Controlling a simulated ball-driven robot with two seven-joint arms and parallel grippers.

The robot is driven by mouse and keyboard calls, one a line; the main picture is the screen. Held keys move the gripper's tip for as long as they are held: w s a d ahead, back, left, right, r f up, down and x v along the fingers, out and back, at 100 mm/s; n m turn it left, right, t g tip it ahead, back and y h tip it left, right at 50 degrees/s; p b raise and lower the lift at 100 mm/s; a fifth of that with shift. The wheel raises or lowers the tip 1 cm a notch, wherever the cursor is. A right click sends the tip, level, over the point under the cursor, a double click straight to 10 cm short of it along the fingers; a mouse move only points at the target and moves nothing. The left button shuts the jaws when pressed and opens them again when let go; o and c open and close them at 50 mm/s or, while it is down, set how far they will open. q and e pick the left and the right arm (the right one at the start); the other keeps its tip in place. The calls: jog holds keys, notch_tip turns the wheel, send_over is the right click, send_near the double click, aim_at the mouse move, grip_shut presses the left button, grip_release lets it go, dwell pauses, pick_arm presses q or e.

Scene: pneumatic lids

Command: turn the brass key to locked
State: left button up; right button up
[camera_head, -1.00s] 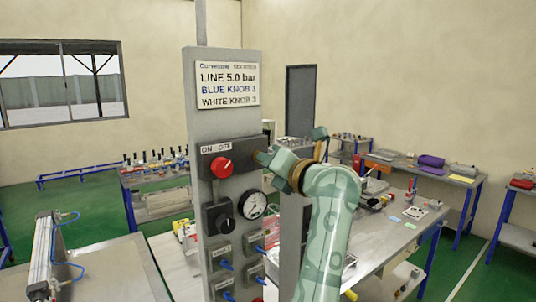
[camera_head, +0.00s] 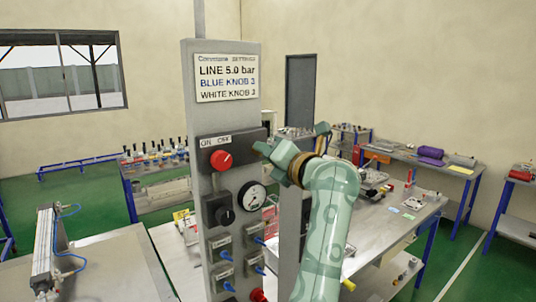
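The upright grey control panel (camera_head: 222,115) stands in front of me. It carries a red knob (camera_head: 221,160) under an ON/OFF label (camera_head: 216,141), a black knob (camera_head: 225,216), and a round gauge (camera_head: 251,196). I cannot make out the brass key; it may be hidden behind my gripper or arm.
Blue-tipped small valves (camera_head: 225,255) sit low on the panel, with a red knob (camera_head: 258,295) below. A metal cylinder with blue hoses (camera_head: 44,245) stands on the left bench (camera_head: 110,265). Benches with tools stand behind and to the right. The green floor is clear between benches.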

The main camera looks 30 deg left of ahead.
pick_arm(q)
jog(key=b+v, duration=0.4)
jog(key=v, duration=1.2)
jog(key=shift+d, duration=0.1)
